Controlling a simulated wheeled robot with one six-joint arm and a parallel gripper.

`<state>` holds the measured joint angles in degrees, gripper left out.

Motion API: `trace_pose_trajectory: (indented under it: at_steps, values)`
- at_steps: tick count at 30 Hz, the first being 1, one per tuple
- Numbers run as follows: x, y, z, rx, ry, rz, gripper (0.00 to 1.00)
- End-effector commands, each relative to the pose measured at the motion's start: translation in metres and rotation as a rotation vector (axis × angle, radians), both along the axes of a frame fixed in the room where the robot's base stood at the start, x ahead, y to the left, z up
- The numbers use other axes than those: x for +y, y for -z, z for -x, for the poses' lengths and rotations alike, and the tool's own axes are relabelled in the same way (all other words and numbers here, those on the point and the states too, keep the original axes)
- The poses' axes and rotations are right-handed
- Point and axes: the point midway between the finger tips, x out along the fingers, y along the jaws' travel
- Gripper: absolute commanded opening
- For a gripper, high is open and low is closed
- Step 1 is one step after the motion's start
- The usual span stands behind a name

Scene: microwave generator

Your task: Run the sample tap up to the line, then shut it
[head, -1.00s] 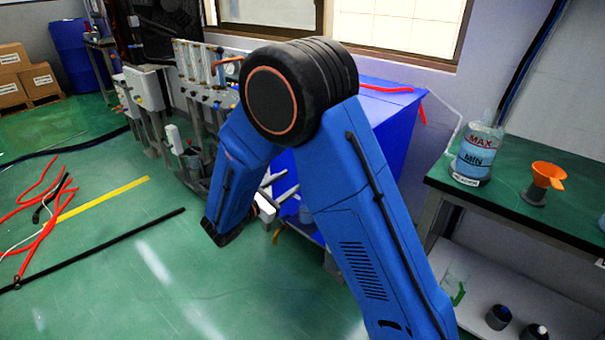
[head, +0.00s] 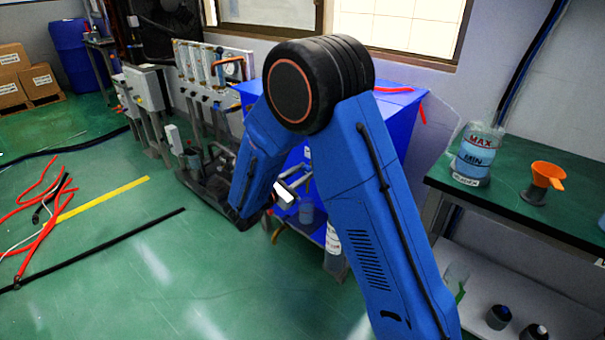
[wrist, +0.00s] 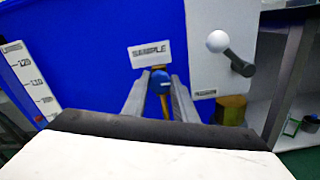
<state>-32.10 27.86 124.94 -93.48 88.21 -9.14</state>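The sample tap shows in the wrist view as a small blue handle (wrist: 160,80) below a white SAMPLE label (wrist: 151,54) on a blue cabinet (wrist: 100,30). A yellowish stem hangs under the handle. My gripper (wrist: 160,82) points at the tap, with one grey finger on each side of the handle. The fingers stand apart, and I see no clear contact. In the head view my gripper (head: 296,180) is beside the cabinet front, partly hidden by my arm. A bluish container (head: 307,211) stands just below it. I cannot make out its fill line.
A white scale strip with numbers (wrist: 30,82) is at left in the wrist view. A labelled bottle (head: 334,250) stands low by the cabinet.

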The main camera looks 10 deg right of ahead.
Motion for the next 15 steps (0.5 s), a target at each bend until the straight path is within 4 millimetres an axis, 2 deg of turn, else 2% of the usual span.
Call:
trace_pose_trajectory:
  at_steps: [1, 2, 8, 15]
  values:
    - [0.0001, 0.0, 0.0001, 0.0, 0.0, 0.0, 0.09]
    - [0.0001, 0.0, 0.0001, 0.0, 0.0, 0.0, 0.03]
    - [0.0002, 0.0, 0.0001, 0.02, 0.0, 0.015, 0.03]
    - [0.0004, 0.0, 0.0, 0.146, 0.0, 0.106, 0.03]
